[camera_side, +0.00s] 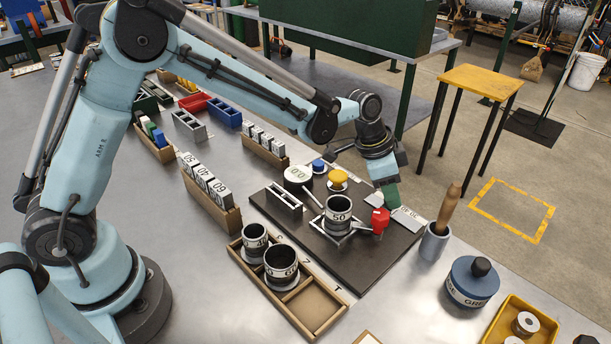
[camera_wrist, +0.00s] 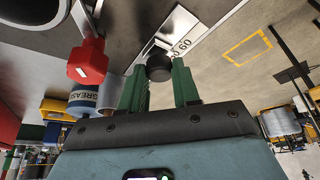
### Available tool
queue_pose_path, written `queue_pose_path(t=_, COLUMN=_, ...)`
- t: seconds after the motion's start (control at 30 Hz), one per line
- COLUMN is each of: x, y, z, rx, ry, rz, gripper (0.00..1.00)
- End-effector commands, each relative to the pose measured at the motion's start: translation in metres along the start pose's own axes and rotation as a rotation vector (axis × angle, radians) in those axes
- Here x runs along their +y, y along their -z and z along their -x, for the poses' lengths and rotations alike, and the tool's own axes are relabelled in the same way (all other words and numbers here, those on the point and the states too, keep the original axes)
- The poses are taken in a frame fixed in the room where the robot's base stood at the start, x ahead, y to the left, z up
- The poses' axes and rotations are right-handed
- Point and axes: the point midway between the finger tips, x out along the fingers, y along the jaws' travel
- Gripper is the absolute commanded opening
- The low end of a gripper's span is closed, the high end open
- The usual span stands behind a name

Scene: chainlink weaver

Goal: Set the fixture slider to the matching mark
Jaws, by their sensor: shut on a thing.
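My gripper (camera_side: 389,191) has green fingers and is low over the right end of the dark fixture board. In the wrist view its fingers (camera_wrist: 160,74) are shut on a black round slider knob (camera_wrist: 159,65). The knob is beside a pale scale plate (camera_wrist: 184,30), where "60" can be read; other marks are partly hidden. In the side view the scale plate (camera_side: 407,219) lies just right of the fingers, and the knob is hidden. A ring marked "50" (camera_side: 338,211) sits upright in a metal holder on the board (camera_side: 293,228).
A brush pot (camera_side: 434,243) and a blue grease tin (camera_side: 471,281) stand to the right. A wooden tray (camera_side: 311,333) holds two rings at the front.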

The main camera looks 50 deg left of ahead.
Motion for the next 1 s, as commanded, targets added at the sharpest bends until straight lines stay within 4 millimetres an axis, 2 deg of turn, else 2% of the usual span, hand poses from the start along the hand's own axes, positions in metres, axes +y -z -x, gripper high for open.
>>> queue_pose_path(t=0.03, x=0.0, y=0.001, z=0.0, rx=0.002, ry=-0.001, rz=0.0, gripper=0.0)
queue_pose_path(t=0.07, x=0.001, y=0.001, z=0.0, rx=0.002, ry=-0.001, rz=0.0, gripper=0.34)
queue_pose_path(t=0.2, x=0.001, y=0.001, z=0.0, rx=0.002, ry=-0.001, rz=0.0, gripper=0.56)
queue_pose_path(t=0.5, x=0.001, y=0.001, z=0.001, rx=0.002, ry=-0.001, rz=0.0, gripper=0.56)
queue_pose_path(t=0.63, x=0.001, y=0.001, z=0.008, rx=0.002, ry=-0.001, rz=0.0, gripper=0.56)
queue_pose_path(t=0.77, x=0.001, y=0.0, z=0.025, rx=0.002, ry=-0.001, rz=0.0, gripper=0.56)
queue_pose_path(t=1.0, x=0.0, y=0.0, z=0.071, rx=0.002, ry=0.0, rz=0.001, gripper=0.56)
